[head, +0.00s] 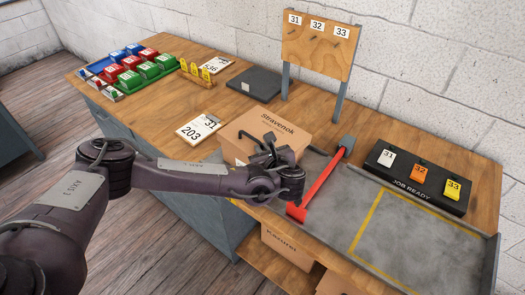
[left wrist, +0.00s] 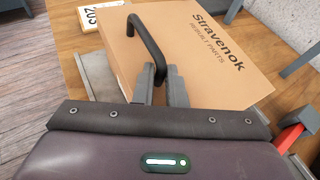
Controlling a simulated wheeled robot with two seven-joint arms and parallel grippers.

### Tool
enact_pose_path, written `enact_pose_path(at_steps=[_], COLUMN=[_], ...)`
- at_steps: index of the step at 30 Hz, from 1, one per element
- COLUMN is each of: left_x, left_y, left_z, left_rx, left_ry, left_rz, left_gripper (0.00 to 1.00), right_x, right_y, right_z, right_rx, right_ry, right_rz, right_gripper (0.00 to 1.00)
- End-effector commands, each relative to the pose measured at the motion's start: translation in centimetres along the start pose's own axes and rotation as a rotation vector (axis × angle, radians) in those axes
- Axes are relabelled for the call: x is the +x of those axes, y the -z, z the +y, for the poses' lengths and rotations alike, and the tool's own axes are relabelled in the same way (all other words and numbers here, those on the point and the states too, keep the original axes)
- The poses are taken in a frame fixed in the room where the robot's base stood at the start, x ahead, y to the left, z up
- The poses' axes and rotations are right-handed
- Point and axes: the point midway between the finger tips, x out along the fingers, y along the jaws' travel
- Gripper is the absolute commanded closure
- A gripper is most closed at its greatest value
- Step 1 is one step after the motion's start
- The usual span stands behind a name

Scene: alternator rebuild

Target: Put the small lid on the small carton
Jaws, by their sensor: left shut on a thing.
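A brown box printed "Stravenok" (head: 257,119) sits at the left end of the grey work area; its printed top also fills much of the left wrist view (left wrist: 215,40). My left gripper (head: 268,153) is over the box's near side. In the left wrist view its fingers (left wrist: 160,85) are shut on a black arched handle (left wrist: 146,40), which rises in front of the printed top. The handle looks like part of the lid, but its base is hidden. I cannot tell whether the printed top is a separate lid or whether it rests fully on the carton. My right gripper is not in view.
A red bar with a grey head (head: 325,182) lies right of the box. A black JOB READY board (head: 408,190) with tags stands at the right. A card marked 203 (head: 200,128) lies left of the box. Coloured bins (head: 130,70) stand far left. The yellow-outlined area (head: 405,235) is clear.

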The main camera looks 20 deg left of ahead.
Motion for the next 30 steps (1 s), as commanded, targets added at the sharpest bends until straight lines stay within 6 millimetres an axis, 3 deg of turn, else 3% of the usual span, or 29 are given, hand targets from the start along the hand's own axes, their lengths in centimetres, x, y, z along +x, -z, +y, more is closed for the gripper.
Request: enact_pose_path(at_steps=[3,17,18,22,30], left_x=[0.4,0.7,0.7,0.7,0.6], left_y=[1.1,1.8,1.7,1.7,1.6], left_z=[0.2,0.3,0.3,0.3,0.3], left_rx=[0.001,0.001,0.0,0.001,0.001], left_ry=[-0.003,-0.002,-0.002,-0.002,-0.002], left_rz=[0.001,0.001,0.001,0.001,0.001], left_gripper=[1.0,1.0,0.86,0.69,0.68], right_x=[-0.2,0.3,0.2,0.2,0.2], right_y=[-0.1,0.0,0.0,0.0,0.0], right_z=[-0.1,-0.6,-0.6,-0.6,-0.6], right_rx=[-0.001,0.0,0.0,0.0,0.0], right_ry=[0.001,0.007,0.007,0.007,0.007], right_rz=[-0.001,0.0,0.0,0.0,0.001], right_gripper=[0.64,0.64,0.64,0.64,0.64])
